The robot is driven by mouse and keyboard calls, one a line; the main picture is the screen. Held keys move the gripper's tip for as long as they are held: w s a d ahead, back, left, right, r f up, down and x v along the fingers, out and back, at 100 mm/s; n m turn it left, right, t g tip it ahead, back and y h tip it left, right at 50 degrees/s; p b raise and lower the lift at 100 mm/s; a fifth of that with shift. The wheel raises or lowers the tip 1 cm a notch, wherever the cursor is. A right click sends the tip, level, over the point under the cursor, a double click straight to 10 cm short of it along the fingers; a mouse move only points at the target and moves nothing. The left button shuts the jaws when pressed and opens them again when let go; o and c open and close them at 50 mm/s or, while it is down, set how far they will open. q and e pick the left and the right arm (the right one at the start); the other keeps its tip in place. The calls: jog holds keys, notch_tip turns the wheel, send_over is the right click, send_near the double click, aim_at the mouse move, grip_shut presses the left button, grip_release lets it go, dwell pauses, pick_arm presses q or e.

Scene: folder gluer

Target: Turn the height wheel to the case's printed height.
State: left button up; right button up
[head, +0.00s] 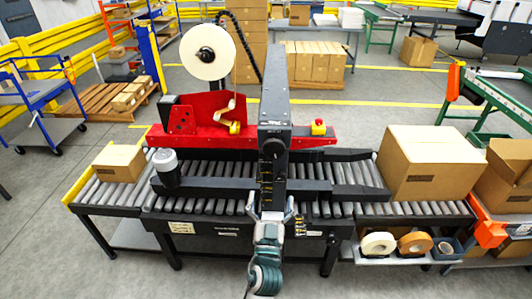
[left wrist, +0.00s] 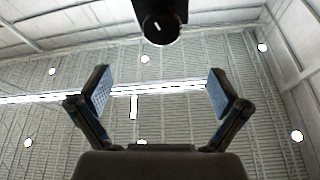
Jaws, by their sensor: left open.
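The height wheel (head: 272,148) is a dark round knob on the front of the black upright column (head: 272,100). In the left wrist view the wheel (left wrist: 160,24) is seen from below, with a small white mark on its face. My left gripper (head: 270,206) is open and empty, below the wheel and apart from it; its two padded fingers (left wrist: 158,95) point up toward it. A large cardboard case (head: 425,160) sits on the rollers at the right; its printing is too small to read. Yellow scale marks (head: 266,184) show on the column above my gripper. My right gripper is out of view.
A grey roller conveyor (head: 345,208) runs across the middle. A smaller box (head: 118,163) sits at its left end. A red tape head (head: 205,125) with a white roll (head: 208,52) stands behind. Tape rolls (head: 378,243) lie on a shelf at the front right.

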aim_at(274, 154)
pick_arm(q)
jog(key=p+x, duration=0.2)
jog(key=x, duration=1.3)
jog(key=shift+w, duration=0.25)
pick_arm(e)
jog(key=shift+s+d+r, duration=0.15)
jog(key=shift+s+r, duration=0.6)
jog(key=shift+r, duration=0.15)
pick_arm(q)
jog(key=shift+a, duration=0.1)
jog(key=c, duration=1.2)
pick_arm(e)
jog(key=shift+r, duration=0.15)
